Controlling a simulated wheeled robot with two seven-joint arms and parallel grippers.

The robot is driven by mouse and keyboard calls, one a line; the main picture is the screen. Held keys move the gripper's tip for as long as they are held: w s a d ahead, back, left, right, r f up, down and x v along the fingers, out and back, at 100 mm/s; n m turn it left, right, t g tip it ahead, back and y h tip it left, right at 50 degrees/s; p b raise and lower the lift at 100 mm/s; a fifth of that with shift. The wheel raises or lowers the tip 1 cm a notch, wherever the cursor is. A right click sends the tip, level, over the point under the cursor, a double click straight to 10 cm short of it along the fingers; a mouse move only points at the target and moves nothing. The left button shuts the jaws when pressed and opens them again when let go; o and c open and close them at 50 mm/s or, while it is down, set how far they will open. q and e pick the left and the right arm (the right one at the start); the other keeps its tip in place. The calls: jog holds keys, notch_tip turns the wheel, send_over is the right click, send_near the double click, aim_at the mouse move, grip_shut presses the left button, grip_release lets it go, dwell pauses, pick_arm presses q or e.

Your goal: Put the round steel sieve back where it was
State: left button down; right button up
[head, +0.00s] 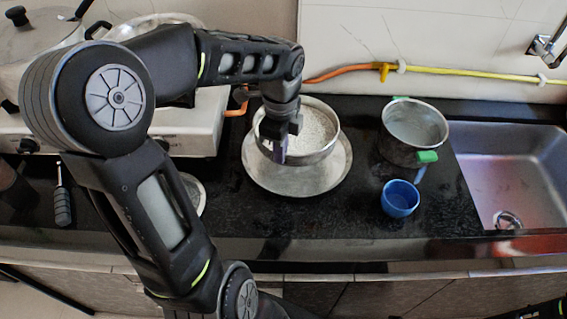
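The round steel sieve (318,156) is a shallow round vessel with a pale, speckled inside. It appears in or on a wide steel plate (325,177) on the black counter, left of centre. My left gripper (281,152) points down at the sieve's left rim, with a purplish finger in front of the rim. The wrist hides part of the sieve's left side. I cannot tell whether the fingers are closed on the rim. My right gripper is out of view; only a dark part of my arm shows at the lower right corner.
A steel pot with green handles (413,135) and a blue cup (400,198) stand right of the plate. The sink (515,175) is at the right. A stove (190,135) with pots is at the left. A hose runs along the wall.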

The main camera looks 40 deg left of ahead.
pick_arm(q)
jog(key=f, duration=0.3)
jog(key=shift+s+d+f, duration=0.2)
jog(key=shift+s+f, duration=0.1)
jog(key=shift+s, duration=0.1)
jog(key=shift+s+d, duration=0.1)
jog(key=shift+s, duration=0.1)
notch_tip(320, 180, down, 3)
jog(key=shift+f, duration=0.2)
jog(key=shift+w+f, duration=0.25)
jog(key=shift+a, duration=0.2)
